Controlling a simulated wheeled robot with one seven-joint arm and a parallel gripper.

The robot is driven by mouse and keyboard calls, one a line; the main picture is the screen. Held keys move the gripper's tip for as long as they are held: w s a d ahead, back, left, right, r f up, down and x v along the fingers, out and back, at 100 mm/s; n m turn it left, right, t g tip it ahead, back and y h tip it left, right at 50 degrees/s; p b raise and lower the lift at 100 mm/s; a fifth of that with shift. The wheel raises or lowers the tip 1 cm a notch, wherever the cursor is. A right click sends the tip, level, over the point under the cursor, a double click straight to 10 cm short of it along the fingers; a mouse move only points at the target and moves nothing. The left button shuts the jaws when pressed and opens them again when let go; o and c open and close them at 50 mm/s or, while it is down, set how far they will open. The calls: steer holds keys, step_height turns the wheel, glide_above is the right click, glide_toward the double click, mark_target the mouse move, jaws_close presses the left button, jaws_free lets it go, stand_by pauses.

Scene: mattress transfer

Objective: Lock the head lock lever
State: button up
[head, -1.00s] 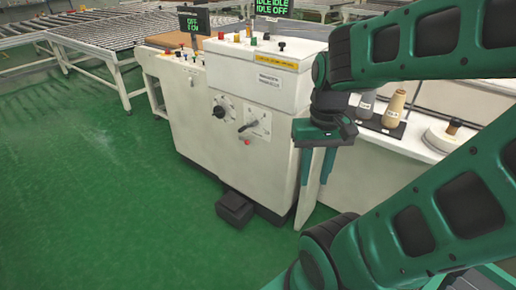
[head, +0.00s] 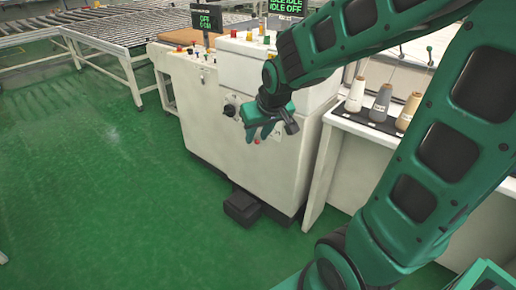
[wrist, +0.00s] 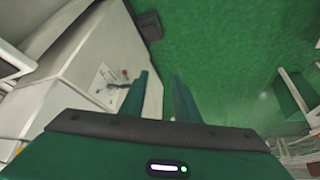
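The head lock lever (wrist: 118,86) shows in the wrist view as a small pale lever on a plate on the white machine's side panel. It is left of my fingers and partly close behind the left one. In the head view my gripper hides the lever. My gripper (head: 258,133) hangs in front of that panel, beside the black dial (head: 230,110). In the wrist view my gripper (wrist: 162,76) has its two green fingers apart with nothing between them, so it is open and empty. I cannot tell the lever's exact angle.
The white machine (head: 208,125) stands on a green floor (head: 90,190), with a black foot pedal (head: 241,207) at its base. Thread cones (head: 381,103) stand on a side table at right. Roller conveyors (head: 135,38) are at the back. The floor at left is clear.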

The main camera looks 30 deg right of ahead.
steer(key=w+d+f+m+t+h, duration=0.1)
steer(key=w+d+f+t, duration=0.35)
steer(key=w, duration=0.75)
steer(key=w+d+f+m+t+h, duration=0.1)
steer(key=w+d+f, duration=0.5)
steer(key=w+f, duration=0.5)
steer(key=d+f+t+h, duration=0.1)
steer(key=d+f+t, duration=0.2)
steer(key=f, duration=0.6)
steer(key=d+f+t+h, duration=0.1)
steer(key=d+f+t, duration=0.25)
steer(key=f, duration=0.55)
steer(key=x, duration=1)
steer(key=shift+d+f, duration=0.2)
steer(key=shift+f, duration=0.1)
steer(key=shift+w, duration=0.15)
steer(key=shift+c, duration=0.2)
jaws_close()
steer(key=shift+d, duration=0.1)
